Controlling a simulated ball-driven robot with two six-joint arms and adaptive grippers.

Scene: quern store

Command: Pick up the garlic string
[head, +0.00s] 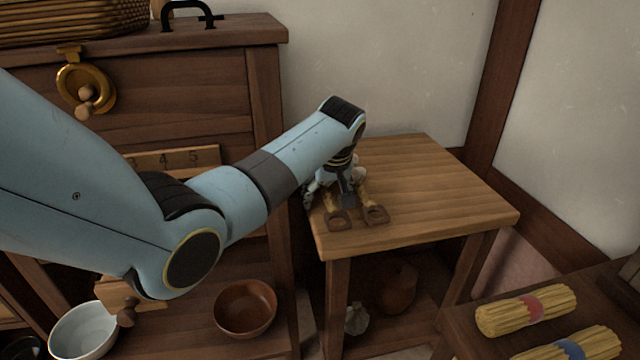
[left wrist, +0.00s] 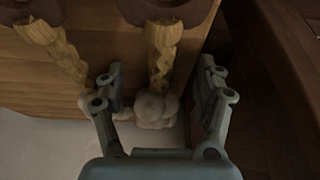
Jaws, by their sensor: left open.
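Two garlic strings lie side by side on the small wooden table (head: 435,190). Each has a pale braid, a brown loop-shaped end piece and whitish bulbs. One garlic string (head: 337,220) is at the table's left side; the other garlic string (head: 376,213) is just right of it. My left gripper (head: 328,195) is low over the left one, open. In the left wrist view its fingers (left wrist: 160,80) stand either side of that string's bulbs (left wrist: 156,108), with gaps visible. The other braid (left wrist: 52,45) lies outside the fingers. My right gripper is not in view.
A dark wooden cabinet (head: 265,95) stands close left of the table. A brown bowl (head: 245,308) and a pale bowl (head: 85,330) sit low. Straw-coloured bundles (head: 527,310) lie at lower right. The table's right part is clear; a wall is behind.

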